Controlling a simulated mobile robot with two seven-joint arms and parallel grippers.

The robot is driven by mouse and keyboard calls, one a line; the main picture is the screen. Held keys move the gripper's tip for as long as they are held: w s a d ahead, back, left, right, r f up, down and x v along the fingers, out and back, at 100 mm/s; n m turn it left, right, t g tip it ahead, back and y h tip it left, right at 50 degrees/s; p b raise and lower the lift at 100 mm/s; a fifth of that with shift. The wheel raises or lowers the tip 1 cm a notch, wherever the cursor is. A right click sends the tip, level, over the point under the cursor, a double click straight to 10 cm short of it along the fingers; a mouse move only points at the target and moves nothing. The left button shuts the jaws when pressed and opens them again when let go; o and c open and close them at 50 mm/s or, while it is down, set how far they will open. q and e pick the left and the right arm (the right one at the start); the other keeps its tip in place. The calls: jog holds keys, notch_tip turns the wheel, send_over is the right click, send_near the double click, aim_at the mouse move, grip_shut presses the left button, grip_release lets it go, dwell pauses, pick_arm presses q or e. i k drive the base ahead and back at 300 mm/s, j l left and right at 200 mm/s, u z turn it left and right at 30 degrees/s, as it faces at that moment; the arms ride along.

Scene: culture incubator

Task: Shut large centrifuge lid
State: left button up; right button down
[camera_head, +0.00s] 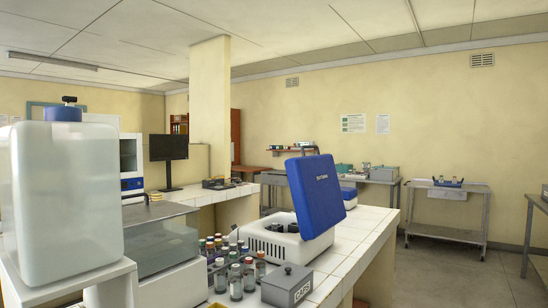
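The large centrifuge (268,243) has a white body and stands on the white tiled bench. Its blue lid (318,195) is open, tilted up at the right side of the body and leaning back. Dark rotor parts show in the open bowl under the lid. Neither of my grippers is in the camera_head view.
Several capped bottles (236,281) and a grey box (287,286) stand in front of the centrifuge. A large white container with a blue cap (66,200) fills the left. A steel cart (445,215) stands by the back wall. Floor at the right (450,275) is clear.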

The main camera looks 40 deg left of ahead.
aim_at(317, 201)
jog(key=i+u, duration=0.2)
jog(key=u, duration=0.2)
jog(key=i+l+u, duration=0.15)
jog(key=u, duration=0.3)
jog(key=i+l+u, duration=0.15)
jog(key=u, duration=0.25)
jog(key=i+l+u, duration=0.15)
jog(key=u, duration=0.2)
jog(key=i+l+u, duration=0.2)
jog(key=u, duration=0.15)
jog(key=i+l+u, duration=0.1)
jog(key=l+u, duration=0.2)
jog(key=i+l+u, duration=0.15)
jog(key=l+u, duration=0.15)
jog(key=i+l+u, duration=0.1)
jog(key=l+u, duration=0.2)
jog(key=l, duration=0.2)
